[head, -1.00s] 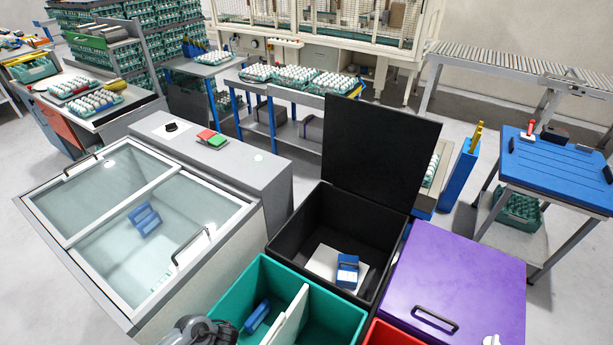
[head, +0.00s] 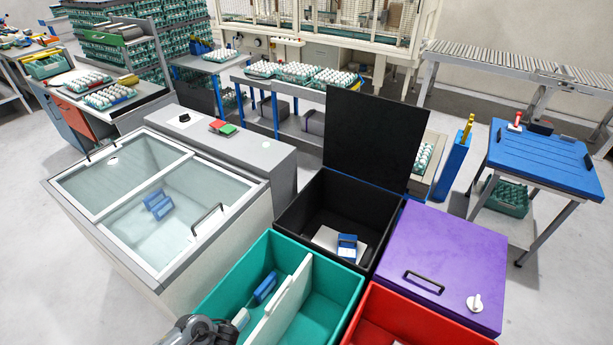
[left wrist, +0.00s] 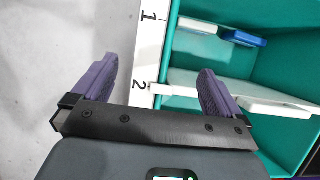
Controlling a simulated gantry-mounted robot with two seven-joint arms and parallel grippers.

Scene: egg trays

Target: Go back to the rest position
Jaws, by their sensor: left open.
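My left gripper (left wrist: 155,82) is open, with its two purple fingers spread and nothing between them but the view of the floor and a white strip numbered 1 and 2. It is near the edge of the teal bin (left wrist: 275,75). In the head view only a grey part of my left arm shows at the bottom edge, over the near left corner of the teal bin (head: 330,288). The bin holds a white divider (head: 285,303) and a blue-and-white item (head: 264,288). My right gripper is in neither view.
A black bin (head: 290,215) with raised lid stands behind the teal bin. A purple-lidded bin (head: 445,255) and an open red bin (head: 410,310) are to the right. A glass-topped chest (head: 190,255) stands left. Floor (head: 70,290) is clear at lower left.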

